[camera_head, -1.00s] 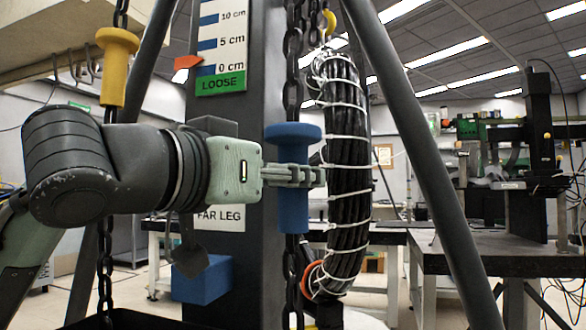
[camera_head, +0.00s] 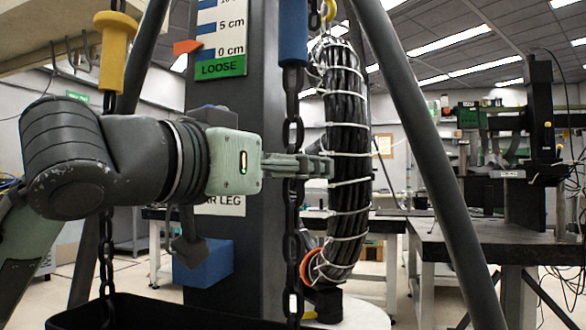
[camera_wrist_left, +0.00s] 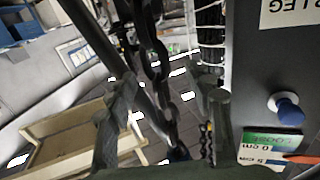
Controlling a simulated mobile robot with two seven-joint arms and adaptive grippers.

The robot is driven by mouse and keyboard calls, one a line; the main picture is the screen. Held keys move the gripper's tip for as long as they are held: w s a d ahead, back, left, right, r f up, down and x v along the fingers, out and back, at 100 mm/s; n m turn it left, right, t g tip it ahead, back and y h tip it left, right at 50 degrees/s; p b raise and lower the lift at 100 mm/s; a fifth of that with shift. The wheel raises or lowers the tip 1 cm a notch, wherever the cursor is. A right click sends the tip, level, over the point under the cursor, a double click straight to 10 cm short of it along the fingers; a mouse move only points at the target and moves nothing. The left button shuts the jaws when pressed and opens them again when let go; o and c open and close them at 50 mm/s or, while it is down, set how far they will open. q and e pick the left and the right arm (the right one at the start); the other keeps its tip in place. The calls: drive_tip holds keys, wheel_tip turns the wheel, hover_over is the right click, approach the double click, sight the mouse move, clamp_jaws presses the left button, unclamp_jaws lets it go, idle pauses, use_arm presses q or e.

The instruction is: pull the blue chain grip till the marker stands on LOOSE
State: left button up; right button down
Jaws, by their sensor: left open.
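The blue chain grip (camera_head: 293,32) hangs on the dark chain (camera_head: 293,135) at the top of the head view, its upper end cut off. My left gripper (camera_head: 308,166) is well below it, at the bare chain. It is open, and in the left wrist view the chain (camera_wrist_left: 157,65) passes between the spread fingers (camera_wrist_left: 165,108). The orange marker (camera_head: 187,46) stands beside the scale (camera_head: 220,30), close to the 0 cm line and just above the green LOOSE label (camera_head: 220,68). The marker also shows in the wrist view (camera_wrist_left: 301,158). My right gripper is not in view.
A cable bundle (camera_head: 345,140) with white ties hangs close right of my fingertips. A yellow grip (camera_head: 116,48) hangs on another chain at left. The dark column (camera_head: 262,230) stands behind my gripper, and a tripod leg (camera_head: 425,160) slants at right. A black tray (camera_head: 160,312) is below.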

use_arm(q)
drive_tip(key=v, duration=0.7)
drive_tip(key=shift+s, duration=0.2)
drive_tip(key=shift+a, duration=0.15)
